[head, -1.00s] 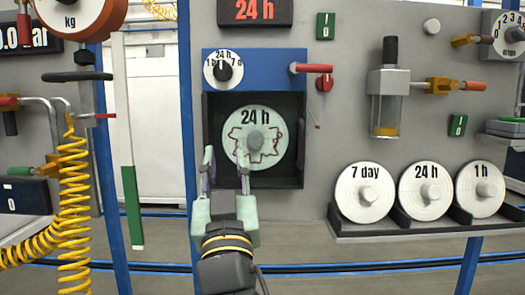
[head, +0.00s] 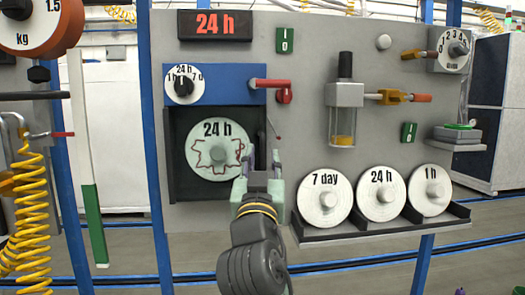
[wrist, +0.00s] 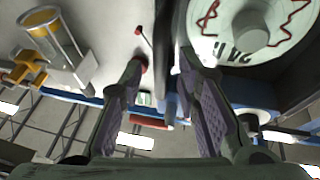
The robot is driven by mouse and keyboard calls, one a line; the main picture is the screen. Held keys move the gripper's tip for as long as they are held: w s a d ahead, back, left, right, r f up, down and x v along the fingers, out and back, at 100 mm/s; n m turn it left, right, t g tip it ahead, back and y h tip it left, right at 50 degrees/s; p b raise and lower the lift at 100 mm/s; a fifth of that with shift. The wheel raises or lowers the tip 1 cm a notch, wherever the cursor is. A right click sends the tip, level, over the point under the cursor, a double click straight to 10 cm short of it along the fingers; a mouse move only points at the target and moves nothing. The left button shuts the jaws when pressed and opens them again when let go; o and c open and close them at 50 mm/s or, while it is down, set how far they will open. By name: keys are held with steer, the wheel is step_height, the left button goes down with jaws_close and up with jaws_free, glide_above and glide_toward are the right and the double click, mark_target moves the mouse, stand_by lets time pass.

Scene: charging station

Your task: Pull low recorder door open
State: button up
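The recorder is a dark square recess (head: 180,192) under a blue panel (head: 215,92), holding a white "24 h" chart disc (head: 205,168) with a red trace. The disc also shows upside down in the wrist view (wrist: 285,15). My gripper (head: 262,160) is in front of the recess's lower right edge. In the wrist view its two fingers (wrist: 160,62) are apart, with the disc beyond the right finger. Nothing is clearly held; contact with the edge cannot be told.
A red lever (head: 270,84) sticks out right of the blue panel. A thin red-tipped rod (head: 273,128) is close above my fingers. A shelf (head: 385,230) with several white discs stands right of my gripper. A glass cylinder (head: 343,125) hangs above it. A yellow coiled hose (head: 33,210) hangs left.

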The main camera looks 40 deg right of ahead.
steer(key=shift+w+d+r, duration=0.25)
steer(key=shift+w+d, duration=0.15)
steer(key=shift+w, duration=0.05)
steer(key=shift+c, duration=0.6)
jaws_close()
